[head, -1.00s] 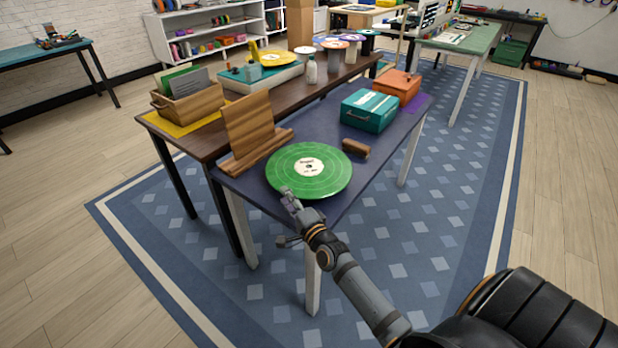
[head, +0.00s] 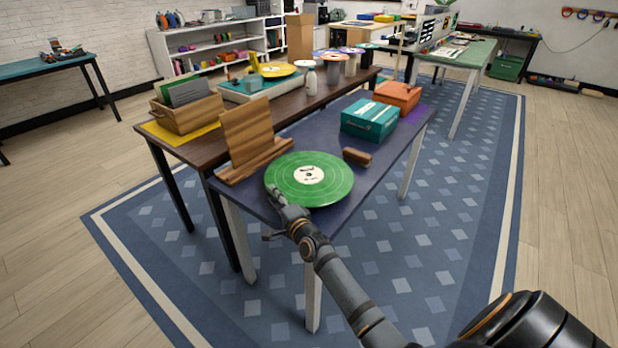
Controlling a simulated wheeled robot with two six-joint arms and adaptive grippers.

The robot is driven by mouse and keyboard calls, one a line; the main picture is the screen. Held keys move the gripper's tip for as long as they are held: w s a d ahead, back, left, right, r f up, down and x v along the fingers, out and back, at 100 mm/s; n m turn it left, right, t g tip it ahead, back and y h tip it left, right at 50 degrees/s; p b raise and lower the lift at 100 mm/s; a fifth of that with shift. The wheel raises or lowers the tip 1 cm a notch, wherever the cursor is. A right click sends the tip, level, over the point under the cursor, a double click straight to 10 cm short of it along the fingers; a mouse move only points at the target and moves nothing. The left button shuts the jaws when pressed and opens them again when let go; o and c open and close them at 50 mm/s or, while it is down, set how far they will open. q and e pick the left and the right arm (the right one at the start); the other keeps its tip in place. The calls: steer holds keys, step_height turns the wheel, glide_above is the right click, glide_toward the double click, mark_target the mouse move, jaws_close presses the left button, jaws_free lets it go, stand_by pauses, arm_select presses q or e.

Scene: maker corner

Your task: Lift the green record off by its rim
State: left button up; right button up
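The green record (head: 330,190), with a white centre label, appears flat over the near end of the dark blue table (head: 235,195); what is directly under it is hidden. My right gripper (head: 279,200) is at the record's near-left rim, its fingertips touching or very close to the edge. The fingers are small and dark, and I cannot tell whether they have closed on the rim. My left gripper is not in view.
A wooden stand (head: 249,140) is left of the record and a brown wooden block (head: 357,156) is behind-right. A teal case (head: 369,118) and an orange case (head: 397,96) stand further back. A wooden crate (head: 188,112) sits on the adjoining brown table.

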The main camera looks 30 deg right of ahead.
steer(key=shift+c, duration=0.4)
jaws_close()
steer(key=shift+r, duration=0.15)
